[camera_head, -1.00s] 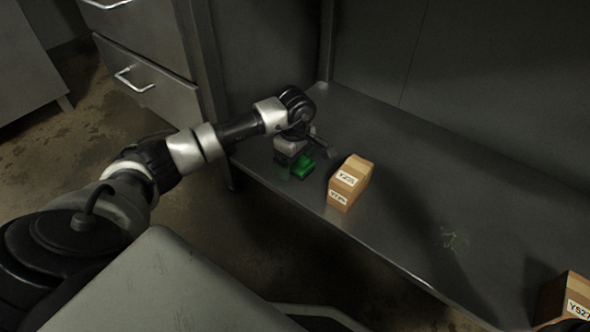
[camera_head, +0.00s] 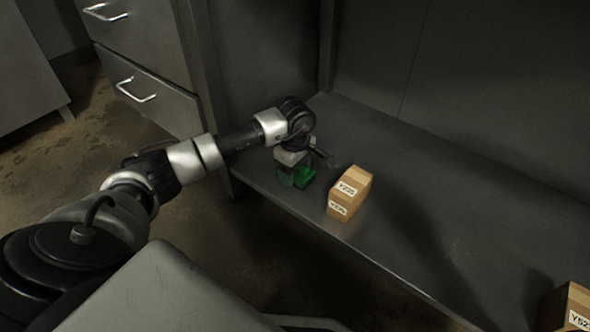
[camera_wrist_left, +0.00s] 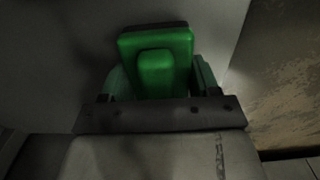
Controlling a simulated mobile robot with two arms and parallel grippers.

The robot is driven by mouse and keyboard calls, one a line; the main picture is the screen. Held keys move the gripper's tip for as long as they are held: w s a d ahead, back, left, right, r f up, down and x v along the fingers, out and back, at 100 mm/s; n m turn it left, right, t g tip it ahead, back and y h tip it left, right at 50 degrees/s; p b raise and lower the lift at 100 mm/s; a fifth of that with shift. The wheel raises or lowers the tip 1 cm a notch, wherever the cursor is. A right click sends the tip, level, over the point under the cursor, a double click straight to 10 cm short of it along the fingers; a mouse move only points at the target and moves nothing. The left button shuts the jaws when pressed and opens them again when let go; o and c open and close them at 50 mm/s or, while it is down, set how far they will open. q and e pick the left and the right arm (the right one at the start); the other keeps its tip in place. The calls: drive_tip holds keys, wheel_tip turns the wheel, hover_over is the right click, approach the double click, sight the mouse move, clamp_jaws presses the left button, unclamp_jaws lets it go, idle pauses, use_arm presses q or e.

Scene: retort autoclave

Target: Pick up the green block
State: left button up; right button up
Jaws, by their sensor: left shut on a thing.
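The green block (camera_head: 305,177) is on the dark metal shelf (camera_head: 420,185), near its left front corner, in the head view. My left gripper (camera_head: 294,172) points down over it and is shut on it. In the left wrist view the green block (camera_wrist_left: 156,48) stands between the two fingers (camera_wrist_left: 160,82), with a smaller raised green part on its near face. Whether the block touches the shelf or is just above it, I cannot tell. My right gripper is not in view.
A labelled cardboard box (camera_head: 348,194) stands on the shelf just right of the green block. Another box (camera_head: 568,306) is at the lower right. A drawer cabinet (camera_head: 140,70) stands at the left. The shelf's middle is clear.

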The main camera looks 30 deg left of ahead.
use_arm(q)
wheel_tip(320, 180, up, 5)
drive_tip(key=p, duration=0.4)
drive_tip(key=s+d+r+p, duration=0.2)
drive_tip(key=d+p, duration=0.2)
drive_tip(key=d, duration=0.1)
drive_tip(key=s+d+r+p, duration=0.3)
drive_tip(key=d, duration=0.2)
drive_tip(key=shift+s+d+r+p, duration=0.15)
drive_tip(key=shift+s+r+p, duration=0.15)
drive_tip(key=shift+r+p, duration=0.1)
drive_tip(key=shift+f, duration=0.1)
drive_tip(key=o, duration=0.4)
drive_tip(key=c, duration=0.3)
